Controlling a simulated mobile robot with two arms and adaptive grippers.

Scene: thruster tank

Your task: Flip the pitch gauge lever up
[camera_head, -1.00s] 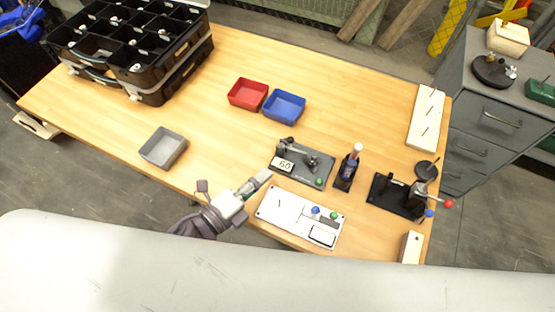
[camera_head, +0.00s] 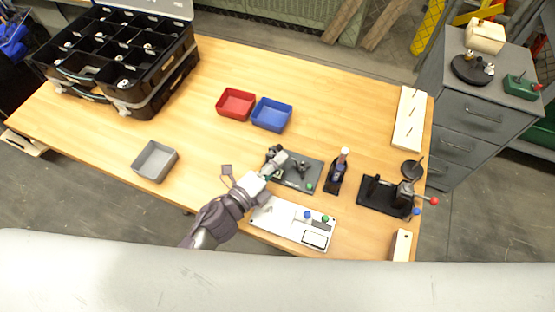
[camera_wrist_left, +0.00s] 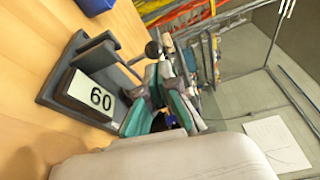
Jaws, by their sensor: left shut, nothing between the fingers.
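The pitch gauge (camera_head: 305,176) is a dark grey plate with a display, a dark arm and a green button, right of the table's middle. In the left wrist view its display (camera_wrist_left: 90,97) reads 60, and a round black knob (camera_wrist_left: 153,48) on a thin stem stands beside it. I cannot tell for sure whether this knob belongs to the lever. My left gripper (camera_head: 278,160) is shut and empty over the gauge's left part, hiding the display in the head view. In the left wrist view its teal-padded fingers (camera_wrist_left: 163,108) are close to the knob; contact is unclear. My right gripper is not in view.
A white panel (camera_head: 275,217) with blue and green knobs lies in front of the gauge. A dark bottle (camera_head: 336,175) and a black fixture (camera_head: 376,193) stand to its right. Red (camera_head: 236,103) and blue (camera_head: 271,115) bins are behind; a grey bin (camera_head: 155,161) is left.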

